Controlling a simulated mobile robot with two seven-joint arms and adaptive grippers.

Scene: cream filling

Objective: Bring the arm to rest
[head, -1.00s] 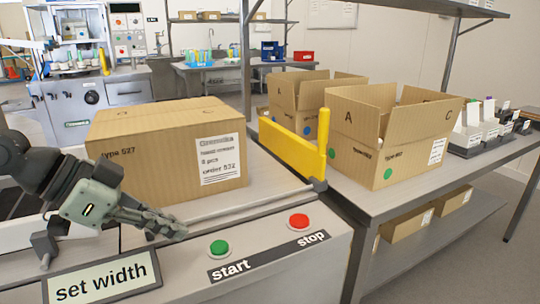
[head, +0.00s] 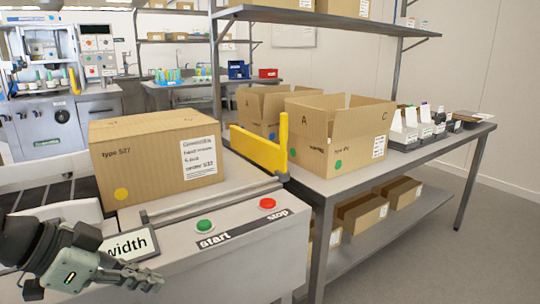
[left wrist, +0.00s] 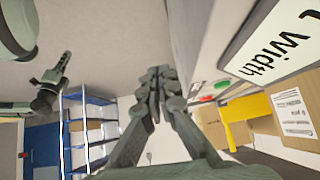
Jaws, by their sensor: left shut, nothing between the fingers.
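My left gripper (head: 152,283) is shut and empty at the lower left of the head view, in front of the machine's front panel. It hides part of the "set width" sign (head: 128,244), leaving "width" readable. In the left wrist view its closed fingers (left wrist: 154,92) point away from the camera, touching nothing. The green start button (head: 204,227) and red stop button (head: 267,204) are to its right, well clear of it. What seems to be my right gripper (left wrist: 52,82) shows small and dark at the left of the left wrist view; its fingers are unclear.
A closed carton (head: 155,160) sits on the machine. A yellow bar (head: 258,148) stands at its right end. Open cartons (head: 345,138) stand on the table (head: 330,187) at right, with smaller boxes (head: 363,214) on its lower shelf. Grey floor (head: 440,260) is free at lower right.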

